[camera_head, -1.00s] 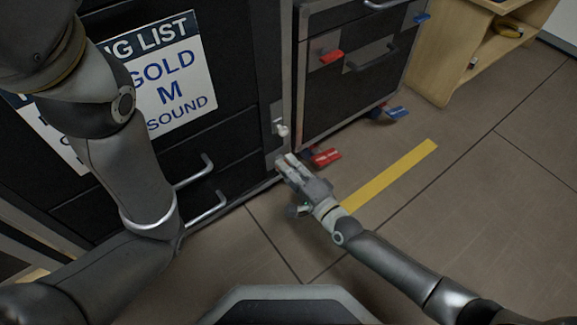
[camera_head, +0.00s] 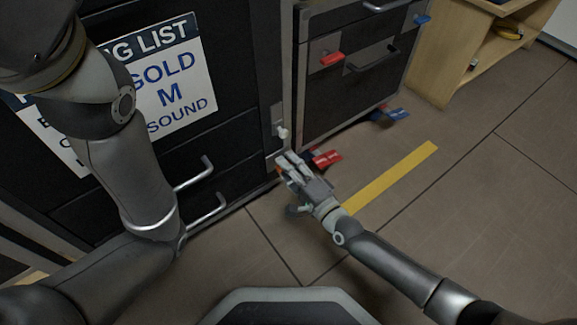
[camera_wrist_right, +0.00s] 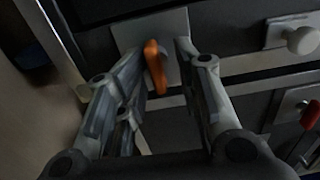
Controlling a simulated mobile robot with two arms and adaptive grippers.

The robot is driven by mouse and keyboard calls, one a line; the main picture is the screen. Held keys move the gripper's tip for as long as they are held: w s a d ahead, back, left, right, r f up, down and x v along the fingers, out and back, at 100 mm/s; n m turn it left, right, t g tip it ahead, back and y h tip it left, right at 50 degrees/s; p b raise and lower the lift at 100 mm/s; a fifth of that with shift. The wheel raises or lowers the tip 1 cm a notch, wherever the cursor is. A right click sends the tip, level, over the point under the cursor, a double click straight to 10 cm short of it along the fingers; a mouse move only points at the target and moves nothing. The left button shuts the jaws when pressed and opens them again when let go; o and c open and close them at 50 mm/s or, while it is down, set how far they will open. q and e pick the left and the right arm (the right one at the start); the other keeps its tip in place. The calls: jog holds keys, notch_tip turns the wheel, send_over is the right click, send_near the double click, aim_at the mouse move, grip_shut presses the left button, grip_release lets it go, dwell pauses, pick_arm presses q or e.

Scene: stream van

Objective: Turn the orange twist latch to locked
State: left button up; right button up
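The orange twist latch (camera_wrist_right: 155,66) sits on a grey metal plate (camera_wrist_right: 176,22) on the dark cabinet front. In the right wrist view it is a narrow lever, close to upright in the picture, between the two fingers of my right gripper (camera_wrist_right: 166,62). In the head view my right gripper (camera_head: 286,163) is low at the cabinet's right edge, and only a speck of the latch (camera_head: 279,170) shows beside the fingers. My left arm is in view, but its gripper is not.
A white knob (camera_head: 283,133) sits just above the gripper. Silver drawer handles (camera_head: 205,207) stick out to the left. Red (camera_head: 326,158) and blue (camera_head: 397,113) caster pedals lie near the floor under the neighbouring drawer unit. The floor to the right is clear.

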jog(key=v, duration=1.2)
